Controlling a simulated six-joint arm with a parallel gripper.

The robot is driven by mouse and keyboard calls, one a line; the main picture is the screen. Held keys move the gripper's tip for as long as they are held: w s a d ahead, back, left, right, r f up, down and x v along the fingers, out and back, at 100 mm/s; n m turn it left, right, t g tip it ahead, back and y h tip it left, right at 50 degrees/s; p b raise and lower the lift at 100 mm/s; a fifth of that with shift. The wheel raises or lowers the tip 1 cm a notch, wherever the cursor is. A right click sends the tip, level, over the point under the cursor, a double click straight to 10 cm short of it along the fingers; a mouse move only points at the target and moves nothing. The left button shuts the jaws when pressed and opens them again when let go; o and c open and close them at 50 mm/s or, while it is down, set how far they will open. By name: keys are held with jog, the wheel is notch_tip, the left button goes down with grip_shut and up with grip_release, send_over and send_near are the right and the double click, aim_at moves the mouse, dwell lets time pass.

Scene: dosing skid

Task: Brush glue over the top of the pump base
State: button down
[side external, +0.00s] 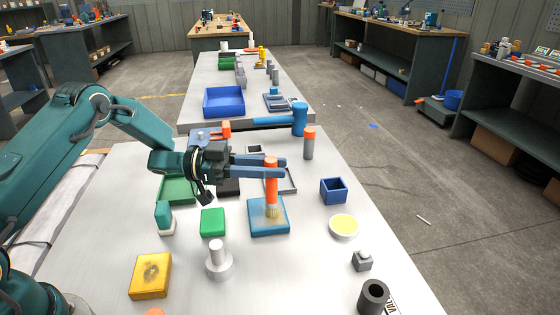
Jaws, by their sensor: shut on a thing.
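My gripper (281,167) is shut on the orange handle of an upright brush (271,183). The brush points down, and its yellowish bristles are at the top face of a flat blue square block (260,230), which looks like the pump base. The bristles appear to touch it or nearly so. I cannot tell whether there is glue on the block's top. A white bowl (344,236) with pale yellow contents, likely the glue, stands to the right of the block.
A green block (212,222), a grey stepped cylinder (218,262) and a yellow block (150,276) stand left of the blue block. A blue open box (334,190), an orange-capped grey cylinder (309,145), a small grey block (362,261) and a dark hollow cylinder (373,297) stand right. The front middle is clear.

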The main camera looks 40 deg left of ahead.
jog(key=shift+w+a, duration=2)
jog(key=shift+s+d, duration=3.05)
jog(key=shift+s, duration=0.85)
jog(key=shift+w+a, duration=3.35)
jog(key=shift+a, duration=0.4)
notch_tip(320, 180, up, 8)
